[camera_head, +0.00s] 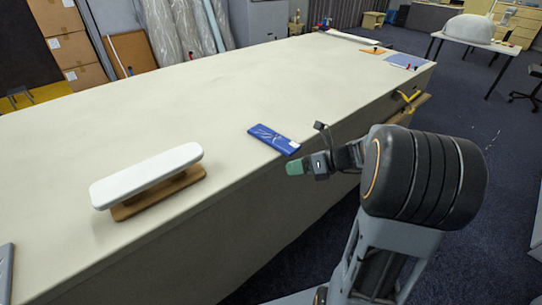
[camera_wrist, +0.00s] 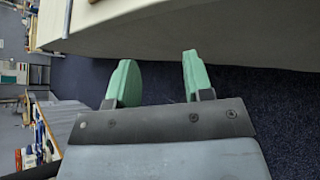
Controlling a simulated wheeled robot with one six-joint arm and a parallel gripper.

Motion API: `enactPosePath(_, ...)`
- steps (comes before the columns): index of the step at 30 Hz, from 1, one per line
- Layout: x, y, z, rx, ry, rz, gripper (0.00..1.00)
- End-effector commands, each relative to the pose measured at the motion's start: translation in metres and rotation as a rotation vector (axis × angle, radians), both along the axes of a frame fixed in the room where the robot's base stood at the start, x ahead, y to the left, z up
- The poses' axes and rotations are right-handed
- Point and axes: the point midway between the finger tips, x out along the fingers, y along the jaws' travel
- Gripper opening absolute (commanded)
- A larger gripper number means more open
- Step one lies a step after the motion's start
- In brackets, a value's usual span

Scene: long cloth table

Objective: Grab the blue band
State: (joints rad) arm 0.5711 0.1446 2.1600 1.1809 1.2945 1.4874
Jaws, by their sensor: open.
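The blue band (camera_head: 274,139) lies flat on the long cloth table (camera_head: 200,105), close to its near edge, in the head view. It looks like a flat blue strip with pale marks and a small white patch at one end. My gripper (camera_head: 294,168) is just off the table's near edge, to the right of and nearer than the band, apart from it. In the wrist view my gripper (camera_wrist: 156,80) has its two green fingers spread with nothing between them. The band does not show in the wrist view.
A white padded board on a wooden stand (camera_head: 148,177) stands left on the table. Orange (camera_head: 372,51) and blue (camera_head: 407,61) sheets lie at the far end. A yellow item (camera_head: 409,97) is at the table's right side. The middle tabletop is clear.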

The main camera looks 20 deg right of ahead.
Motion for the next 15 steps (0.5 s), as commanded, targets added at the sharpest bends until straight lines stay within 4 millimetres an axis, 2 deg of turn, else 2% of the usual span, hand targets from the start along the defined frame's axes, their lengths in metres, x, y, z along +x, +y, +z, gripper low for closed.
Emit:
enactPosePath(1, 0.014, -0.024, -0.033, 0.161, 0.088, -0.144, 0.47)
enactPosePath(4, 0.034, -0.064, -0.057, 0.456, 0.222, -0.365, 0.47)
enactPosePath(6, 0.042, -0.091, -0.071, 0.628, 0.285, -0.476, 0.47)
enactPosePath(9, 0.049, -0.120, -0.085, 0.813, 0.344, -0.581, 0.47)
enactPosePath(12, 0.054, -0.137, -0.093, 0.925, 0.374, -0.635, 0.47)
enactPosePath(15, 0.065, -0.138, -0.096, 0.977, 0.388, -0.657, 0.47)
